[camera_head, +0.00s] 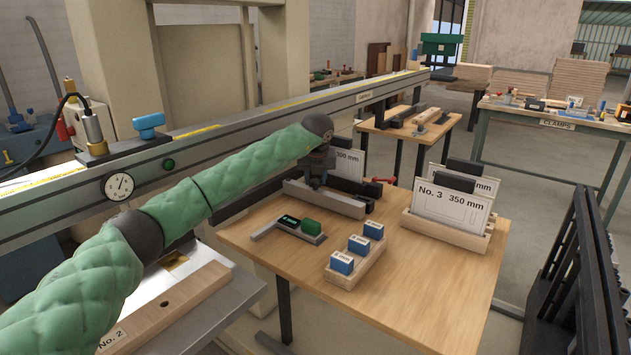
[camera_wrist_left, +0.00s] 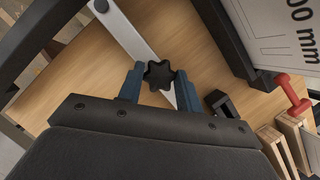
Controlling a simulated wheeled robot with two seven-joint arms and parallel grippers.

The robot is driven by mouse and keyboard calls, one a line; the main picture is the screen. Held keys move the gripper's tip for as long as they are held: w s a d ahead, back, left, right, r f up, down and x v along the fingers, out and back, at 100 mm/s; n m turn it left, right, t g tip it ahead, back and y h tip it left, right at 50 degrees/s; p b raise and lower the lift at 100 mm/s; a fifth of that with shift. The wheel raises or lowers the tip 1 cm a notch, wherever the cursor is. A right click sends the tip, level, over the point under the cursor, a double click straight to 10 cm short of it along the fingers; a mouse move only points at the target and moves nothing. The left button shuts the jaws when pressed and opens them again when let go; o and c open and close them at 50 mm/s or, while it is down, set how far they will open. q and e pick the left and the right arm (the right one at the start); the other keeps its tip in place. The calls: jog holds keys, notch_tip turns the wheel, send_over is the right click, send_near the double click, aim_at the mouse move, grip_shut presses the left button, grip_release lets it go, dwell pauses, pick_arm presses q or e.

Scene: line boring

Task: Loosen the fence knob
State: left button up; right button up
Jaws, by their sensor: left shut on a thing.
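The fence knob (camera_wrist_left: 159,74) is a black star-shaped knob in the left wrist view. It sits over a light metal bar (camera_wrist_left: 125,30) that runs diagonally above the wooden tabletop. My left gripper (camera_wrist_left: 158,82) has its two blue-grey fingers on either side of the knob and is shut on it. In the head view, my left gripper (camera_head: 318,182) points down at the back of the wooden table, above a grey metal bar (camera_head: 335,202). The knob is hidden there by the gripper. My right gripper is not in view.
The wooden table (camera_head: 400,305) holds a small tray with blue blocks (camera_head: 355,270), a device with a green block (camera_head: 303,228) and a rack with a No. 3 350 mm card (camera_head: 450,205). A long machine rail (camera_head: 250,125) runs behind my arm. The table's front is clear.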

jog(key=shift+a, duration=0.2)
pick_arm(q)
jog(key=o, duration=1)
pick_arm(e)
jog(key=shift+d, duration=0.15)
pick_arm(q)
jog(key=shift+r, duration=0.15)
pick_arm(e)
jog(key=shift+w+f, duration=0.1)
pick_arm(q)
jog(key=b+v, duration=0.2)
jog(key=v, duration=0.5)
jog(key=shift+s+r, duration=0.2)
jog(key=shift+r, duration=0.05)
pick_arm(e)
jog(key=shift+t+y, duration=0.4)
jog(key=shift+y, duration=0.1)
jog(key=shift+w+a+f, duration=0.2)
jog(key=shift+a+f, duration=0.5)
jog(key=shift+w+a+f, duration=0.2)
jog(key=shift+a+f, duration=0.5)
pick_arm(q)
jog(key=shift+f, duration=0.1)
